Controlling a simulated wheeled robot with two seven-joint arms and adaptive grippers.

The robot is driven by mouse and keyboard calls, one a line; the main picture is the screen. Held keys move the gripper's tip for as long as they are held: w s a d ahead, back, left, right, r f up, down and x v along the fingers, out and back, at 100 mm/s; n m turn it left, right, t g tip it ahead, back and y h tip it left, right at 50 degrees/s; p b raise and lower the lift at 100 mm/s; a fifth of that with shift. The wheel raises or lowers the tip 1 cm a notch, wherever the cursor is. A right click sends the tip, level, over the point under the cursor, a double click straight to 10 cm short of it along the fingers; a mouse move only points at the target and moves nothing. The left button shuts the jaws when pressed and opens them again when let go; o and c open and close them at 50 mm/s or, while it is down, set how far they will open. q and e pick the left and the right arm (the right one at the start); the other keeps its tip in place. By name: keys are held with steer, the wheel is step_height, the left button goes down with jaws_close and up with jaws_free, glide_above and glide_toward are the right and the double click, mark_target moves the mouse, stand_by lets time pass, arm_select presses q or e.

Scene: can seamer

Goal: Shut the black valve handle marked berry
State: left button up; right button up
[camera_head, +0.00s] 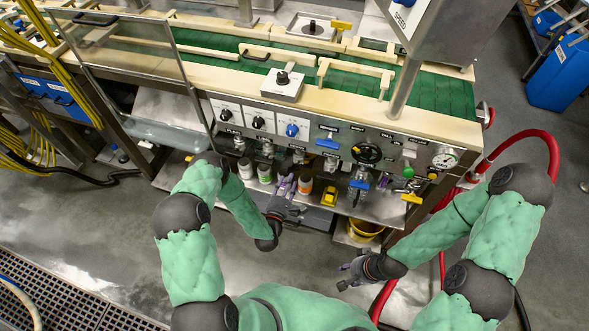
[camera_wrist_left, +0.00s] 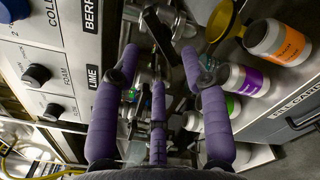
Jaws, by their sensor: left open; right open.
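A BERRY label (camera_wrist_left: 91,14) shows at the top of the left wrist view, on the pale machine panel. Beside it a dark handle (camera_wrist_left: 157,32) sits among metal valve fittings, beyond my fingertips; I cannot tell its exact turn. A LIME label (camera_wrist_left: 92,76) shows lower on the panel. My left gripper (camera_head: 286,192) is open and empty, in front of the valve row under the panel; its purple fingers (camera_wrist_left: 160,62) point toward the fittings without clearly touching. My right gripper (camera_head: 347,272) is open and empty, low in front of the machine.
White bottles with orange (camera_head: 304,184), green (camera_head: 265,173) and purple (camera_wrist_left: 248,81) labels stand on the shelf close to my left gripper. A blue handle (camera_head: 327,143), a black round wheel (camera_head: 368,151) and a gauge (camera_head: 445,158) are further right. A yellow bucket (camera_head: 364,231) stands below.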

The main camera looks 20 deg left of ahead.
mark_target(293, 171)
arm_select(q)
steer(key=w+b, duration=0.1)
steer(key=w, duration=0.6)
steer(key=shift+d, duration=0.1)
steer(key=shift+c, duration=0.3)
steer(key=shift+s, duration=0.1)
jaws_close()
